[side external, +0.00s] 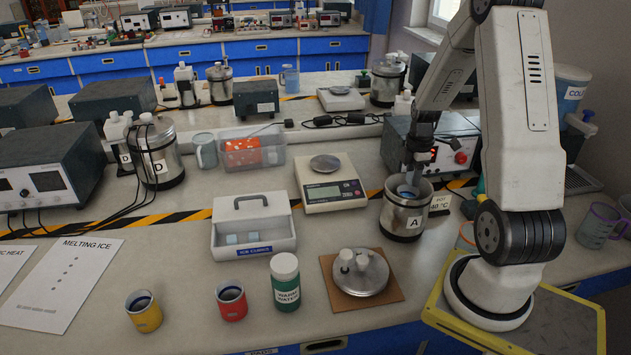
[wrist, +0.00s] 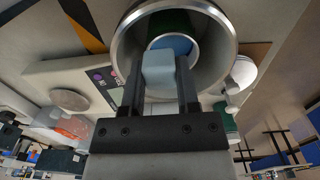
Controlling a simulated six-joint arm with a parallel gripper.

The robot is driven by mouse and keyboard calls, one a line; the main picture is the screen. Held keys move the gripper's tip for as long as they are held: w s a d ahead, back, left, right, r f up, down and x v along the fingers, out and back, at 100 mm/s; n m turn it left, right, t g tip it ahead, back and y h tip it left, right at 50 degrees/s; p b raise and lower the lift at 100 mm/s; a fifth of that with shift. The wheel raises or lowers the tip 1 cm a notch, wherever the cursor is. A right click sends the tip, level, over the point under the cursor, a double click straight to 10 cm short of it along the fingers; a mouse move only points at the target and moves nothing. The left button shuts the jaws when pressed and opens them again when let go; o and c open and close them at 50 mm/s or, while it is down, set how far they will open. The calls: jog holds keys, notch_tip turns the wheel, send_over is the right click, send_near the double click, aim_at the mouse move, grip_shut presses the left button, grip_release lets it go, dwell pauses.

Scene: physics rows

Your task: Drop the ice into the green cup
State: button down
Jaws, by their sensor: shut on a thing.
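My gripper (side external: 411,178) points down at the mouth of the metal can marked A (side external: 401,219). In the wrist view my gripper (wrist: 160,85) is shut on a pale blue ice cube (wrist: 158,68), held between the two fingers. Inside the can, a small cup with a pale rim and blue interior (wrist: 180,43) shows behind the cube; a dark green surface (wrist: 170,20) beside it seems to be its side. In the side view only a bluish rim shows in the can, and the cube is hard to make out.
An open white ice box (side external: 254,240) holds pale cubes. A yellow cup (side external: 145,315), a red cup (side external: 232,304) and a green-labelled bottle (side external: 286,285) stand in front. A lid (side external: 360,273) lies on a board near the can. A scale (side external: 330,184) stands behind left.

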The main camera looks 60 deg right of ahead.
jog(key=shift+c, duration=1.3)
grip_release()
notch_tip(320, 180, up, 8)
jog(key=shift+f, duration=0.15)
jog(key=w+a+m+t, duration=0.1)
jog(key=w+a+m, duration=0.15)
jog(key=a, duration=0.55)
jog(key=w+a+m, duration=0.2)
jog(key=w+a, duration=0.2)
jog(key=a, duration=0.5)
jog(key=s+a+f+m+t, duration=0.1)
jog(key=a+m, duration=0.4)
jog(key=a, duration=0.9)
jog(key=shift+s+a+f+t, duration=0.3)
jog(key=shift+s+a+f, duration=0.1)
jog(key=shift+s+f, duration=0.25)
